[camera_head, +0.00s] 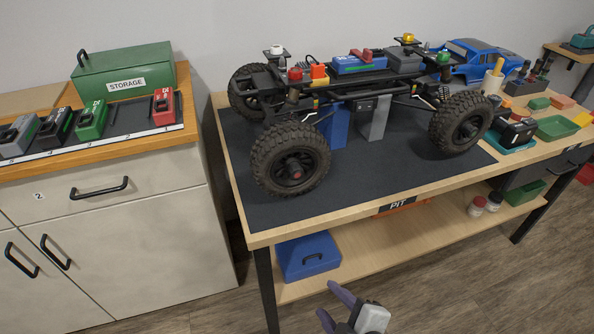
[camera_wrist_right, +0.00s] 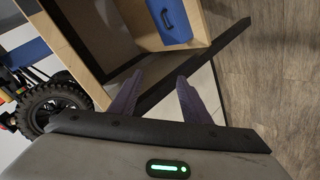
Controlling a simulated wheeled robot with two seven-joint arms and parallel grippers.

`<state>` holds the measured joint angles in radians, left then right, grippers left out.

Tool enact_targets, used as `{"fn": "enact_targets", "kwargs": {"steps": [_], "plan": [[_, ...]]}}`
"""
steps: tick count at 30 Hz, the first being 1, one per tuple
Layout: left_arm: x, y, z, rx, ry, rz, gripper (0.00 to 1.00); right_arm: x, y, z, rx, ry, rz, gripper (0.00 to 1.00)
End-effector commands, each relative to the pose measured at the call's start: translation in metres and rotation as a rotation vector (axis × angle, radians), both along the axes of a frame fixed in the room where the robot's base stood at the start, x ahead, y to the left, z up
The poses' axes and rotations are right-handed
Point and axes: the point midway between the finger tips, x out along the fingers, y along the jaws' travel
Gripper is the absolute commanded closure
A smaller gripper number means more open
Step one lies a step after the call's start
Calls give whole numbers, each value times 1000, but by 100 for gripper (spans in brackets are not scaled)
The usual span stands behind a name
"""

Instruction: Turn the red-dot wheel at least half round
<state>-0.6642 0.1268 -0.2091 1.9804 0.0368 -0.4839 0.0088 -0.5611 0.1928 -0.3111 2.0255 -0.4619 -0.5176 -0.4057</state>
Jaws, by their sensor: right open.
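The RC crawler chassis stands raised on the dark mat of the pit bench, on a blue and a grey stand. The near right wheel (camera_head: 440,132) and a far left wheel (camera_head: 240,98) also show. A tire (camera_wrist_right: 52,104) appears at the left of the right wrist view. My right gripper (camera_head: 324,298) is open and empty, low in front of the bench, apart from the wheels. My left gripper is out of view.
The bench's front edge and PIT label (camera_head: 398,205) lie between my right gripper and the crawler. A blue case (camera_head: 308,258) sits on the lower shelf. A storage cabinet (camera_head: 110,215) stands left. Tools and trays crowd the bench's right end.

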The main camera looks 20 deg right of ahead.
Motion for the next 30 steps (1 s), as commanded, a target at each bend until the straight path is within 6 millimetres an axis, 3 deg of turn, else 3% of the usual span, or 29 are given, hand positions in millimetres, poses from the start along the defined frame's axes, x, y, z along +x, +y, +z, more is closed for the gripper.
{"fn": "enact_targets", "kwargs": {"steps": [1, 6, 9, 12, 15, 20, 30], "plan": [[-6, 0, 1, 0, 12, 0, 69, 19, -1, 28, -192, -91, 95, 57], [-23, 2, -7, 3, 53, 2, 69, 62, -2, 111, -865, -354, 326, 57], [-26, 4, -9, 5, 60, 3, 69, 75, 2, 152, -1174, -458, 385, 57], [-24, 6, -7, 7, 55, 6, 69, 80, 6, 179, -1379, -520, 407, 57], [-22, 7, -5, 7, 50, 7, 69, 84, 8, 193, -1486, -549, 413, 57], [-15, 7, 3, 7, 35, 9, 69, 100, 9, 197, -1518, -555, 412, 57], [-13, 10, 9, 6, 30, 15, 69, 162, 10, 196, -1512, -553, 412, 57]]}}
